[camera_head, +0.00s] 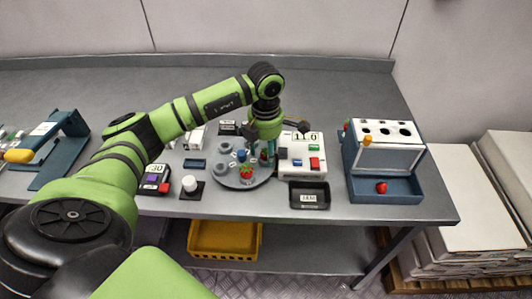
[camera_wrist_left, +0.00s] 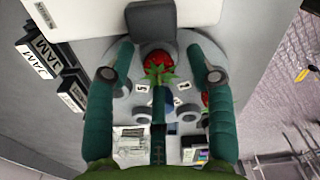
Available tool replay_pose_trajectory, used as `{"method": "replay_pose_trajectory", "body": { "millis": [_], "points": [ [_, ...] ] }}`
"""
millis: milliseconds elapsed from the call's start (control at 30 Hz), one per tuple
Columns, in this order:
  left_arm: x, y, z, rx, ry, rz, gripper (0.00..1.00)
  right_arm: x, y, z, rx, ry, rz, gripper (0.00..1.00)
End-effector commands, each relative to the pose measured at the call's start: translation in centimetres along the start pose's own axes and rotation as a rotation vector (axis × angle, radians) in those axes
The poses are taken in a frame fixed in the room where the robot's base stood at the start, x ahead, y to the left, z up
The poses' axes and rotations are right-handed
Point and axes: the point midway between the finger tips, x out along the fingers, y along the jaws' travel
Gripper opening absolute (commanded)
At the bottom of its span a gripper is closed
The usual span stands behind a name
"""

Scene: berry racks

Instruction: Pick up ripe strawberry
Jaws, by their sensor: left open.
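A red strawberry with green leaves (camera_head: 246,172) sits near the front of a round grey turntable (camera_head: 224,179) with several cups on it. In the left wrist view the strawberry (camera_wrist_left: 159,63) shows between the finger ends. My left gripper (camera_head: 264,154) points down over the turntable, just behind and right of that strawberry in the head view. Its fingers are open, with nothing clasped. A second red fruit (camera_wrist_left: 206,99) is partly hidden behind a finger in the wrist view. My right gripper is not in view.
A white box with coloured buttons (camera_head: 304,164) and a black labelled tray (camera_head: 309,198) stand right of the turntable. A blue rack (camera_head: 399,187) holds a red fruit (camera_head: 381,187) in its lower tray. A white knob (camera_head: 190,184) is at left. A yellow bin (camera_head: 224,240) sits below.

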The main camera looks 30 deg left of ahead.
Motion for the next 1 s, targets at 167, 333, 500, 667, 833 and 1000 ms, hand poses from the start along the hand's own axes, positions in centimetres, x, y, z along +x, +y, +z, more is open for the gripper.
{"method": "replay_pose_trajectory", "body": {
  "millis": [167, 333, 500, 667, 833, 1000],
  "points": [
    [0.0, 0.0, 0.0, 0.000, 0.000, 0.000, 0.38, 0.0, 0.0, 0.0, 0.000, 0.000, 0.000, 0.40],
    [-0.1, 0.0, 0.0, 0.000, -0.001, 0.000, 0.22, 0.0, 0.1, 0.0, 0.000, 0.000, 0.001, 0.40],
    [-0.1, 0.0, 0.0, 0.000, -0.001, 0.000, 0.22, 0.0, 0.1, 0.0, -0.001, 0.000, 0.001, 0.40],
    [-0.1, 0.0, 0.0, 0.000, -0.001, 0.000, 0.22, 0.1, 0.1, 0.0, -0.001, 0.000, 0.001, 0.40],
    [-0.9, 0.1, 0.1, 0.000, -0.003, 0.002, 0.22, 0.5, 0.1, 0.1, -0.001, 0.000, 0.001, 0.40],
    [-3.3, 0.1, 0.2, 0.000, -0.007, 0.003, 0.22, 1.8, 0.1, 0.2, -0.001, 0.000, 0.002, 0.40]
  ]
}}
